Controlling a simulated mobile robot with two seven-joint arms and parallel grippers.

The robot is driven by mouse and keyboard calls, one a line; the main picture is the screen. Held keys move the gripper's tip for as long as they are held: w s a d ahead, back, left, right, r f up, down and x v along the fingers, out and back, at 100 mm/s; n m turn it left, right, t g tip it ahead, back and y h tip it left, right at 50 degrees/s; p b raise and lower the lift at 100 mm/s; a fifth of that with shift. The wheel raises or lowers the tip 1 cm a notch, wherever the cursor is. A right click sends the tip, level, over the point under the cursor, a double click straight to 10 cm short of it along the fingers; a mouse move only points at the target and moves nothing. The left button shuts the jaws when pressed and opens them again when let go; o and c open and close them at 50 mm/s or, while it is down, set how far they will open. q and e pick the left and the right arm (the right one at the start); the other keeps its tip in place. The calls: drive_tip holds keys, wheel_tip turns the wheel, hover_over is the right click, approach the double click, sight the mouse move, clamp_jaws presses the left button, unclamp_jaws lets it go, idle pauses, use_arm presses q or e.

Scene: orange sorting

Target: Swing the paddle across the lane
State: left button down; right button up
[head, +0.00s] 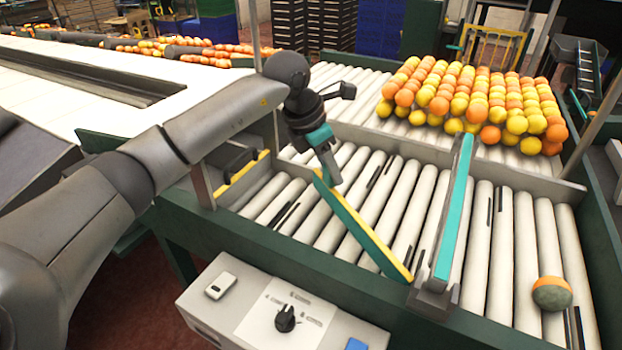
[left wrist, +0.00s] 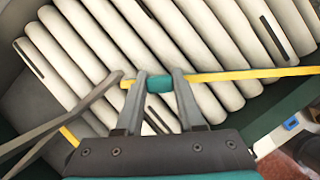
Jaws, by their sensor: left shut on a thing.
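The paddle (head: 358,232) is a thin bar with a teal face and yellow edge. It lies slantwise over the white rollers of the lane (head: 300,215), from upper left to the near end beside a grey post. My left gripper (head: 330,172) is shut on the paddle near its far upper-left end. In the left wrist view the gripper (left wrist: 160,88) has a finger on each side of a short teal part, and the yellow edge (left wrist: 245,75) runs out to the right. My right gripper is not in view.
A teal-topped divider (head: 455,205) stands right of the paddle. An orange-and-green fruit (head: 552,293) rests on rollers beyond it. Many oranges and yellow fruits (head: 480,98) are massed behind a low grey rail. A control box (head: 275,310) with a knob is in front.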

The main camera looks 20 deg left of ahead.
use_arm(q)
drive_tip(key=shift+w+d+r+m, duration=0.15)
drive_tip(key=shift+w+d+m, duration=0.55)
drive_tip(key=shift+w+d, duration=0.3)
drive_tip(key=shift+w+a, duration=0.1)
drive_tip(key=c, duration=0.5)
unclamp_jaws()
drive_tip(key=v, duration=1)
drive_tip(key=b+v, duration=0.1)
drive_tip(key=v, duration=0.4)
drive_tip(key=shift+a, duration=0.3)
